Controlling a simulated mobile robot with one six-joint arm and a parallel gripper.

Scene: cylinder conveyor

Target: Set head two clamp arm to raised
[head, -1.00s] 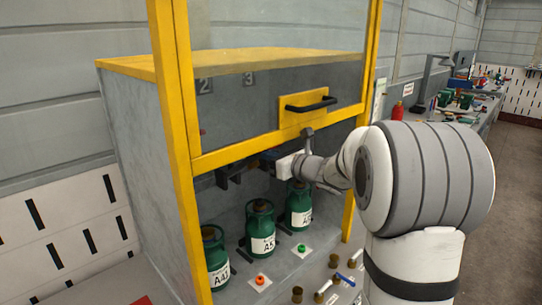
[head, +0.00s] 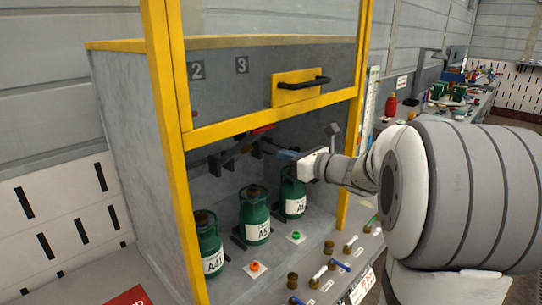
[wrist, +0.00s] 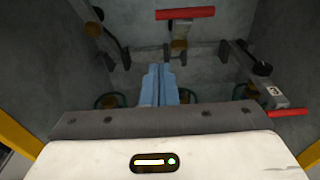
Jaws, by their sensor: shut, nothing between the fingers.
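My gripper (head: 284,155) is inside the yellow-framed cabinet's front opening, with its blue fingers closed together and empty; they also show in the wrist view (wrist: 160,84). In the wrist view, a red bar handle (wrist: 186,13) with a brass fitting lies ahead of the fingertips, apart from them. A second red handle (wrist: 289,113) on a grey arm (wrist: 265,88) is at the right, and a dark lever (wrist: 108,35) at the left. In the head view, a red handle (head: 263,129) shows below the door's lower rail. I cannot tell which belongs to head two; the numeral 2 (head: 197,71) is above.
Green cylinders stand in a row below my gripper: one at left (head: 208,243), A5 in the middle (head: 255,214), one at right (head: 292,192). The raised yellow-framed door has a black handle (head: 303,81). Small valves (head: 293,280) line the front ledge.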

